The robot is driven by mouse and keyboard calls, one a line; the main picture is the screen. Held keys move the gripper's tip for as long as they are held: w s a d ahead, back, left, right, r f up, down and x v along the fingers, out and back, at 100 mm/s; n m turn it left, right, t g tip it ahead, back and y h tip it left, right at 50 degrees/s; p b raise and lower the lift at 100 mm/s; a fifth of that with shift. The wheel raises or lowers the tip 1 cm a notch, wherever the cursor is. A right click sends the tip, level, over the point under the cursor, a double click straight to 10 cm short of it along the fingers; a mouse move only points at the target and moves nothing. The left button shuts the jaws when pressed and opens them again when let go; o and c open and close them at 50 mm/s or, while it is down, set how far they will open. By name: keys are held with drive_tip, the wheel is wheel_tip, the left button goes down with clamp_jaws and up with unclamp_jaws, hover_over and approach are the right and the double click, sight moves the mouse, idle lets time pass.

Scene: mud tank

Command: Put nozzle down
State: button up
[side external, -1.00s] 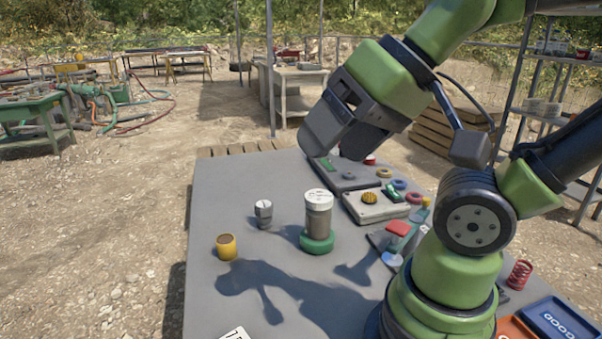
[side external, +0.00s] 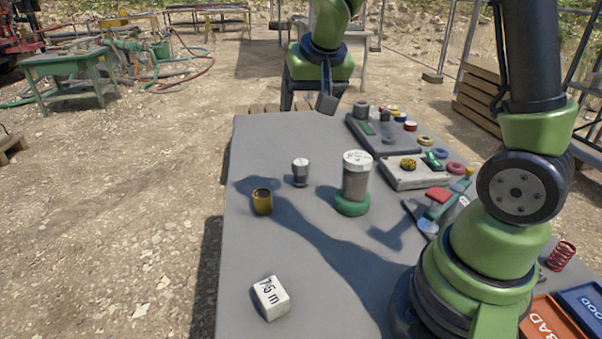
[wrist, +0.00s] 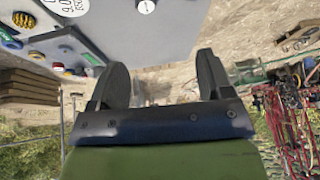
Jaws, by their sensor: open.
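A small grey metal piece (side external: 300,172), which may be the nozzle, stands upright on the grey table. A hollow brass-yellow cylinder (side external: 262,201) stands to its left; I cannot tell for sure which is the nozzle. My gripper is beyond the far end of the table in the side view, partly hidden behind my wrist. In the wrist view my gripper (wrist: 162,82) has its two dark fingers wide apart with nothing between them. It is clear of both pieces.
A tall grey cylinder with a white lid (side external: 356,178) stands in a green ring (side external: 352,205). A white block marked 7.5 m (side external: 271,298) lies near the front. Grey panels with coloured rings (side external: 414,172) fill the right side. BAD (side external: 548,324) and GOOD (side external: 585,303) trays sit front right.

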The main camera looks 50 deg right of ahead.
approach(301, 162)
drive_tip(key=shift+m+g, duration=0.5)
drive_tip(key=shift+g, duration=0.2)
drive_tip(key=x, duration=0.6)
drive_tip(key=shift+w+a+f, duration=0.15)
drive_tip(key=shift+w+f, duration=0.1)
drive_tip(key=shift+w, duration=0.1)
drive_tip(key=shift+w+d+x, duration=0.1)
drive_tip(key=shift+w+x, duration=0.05)
drive_tip(key=shift+x, duration=1.35)
drive_tip(key=shift+w+d+x, duration=0.1)
drive_tip(key=shift+x, duration=1.4)
drive_tip(key=shift+r, duration=0.15)
drive_tip(key=c, duration=1.1)
drive_tip(key=shift+r+h, duration=0.1)
drive_tip(key=shift+h, duration=0.2)
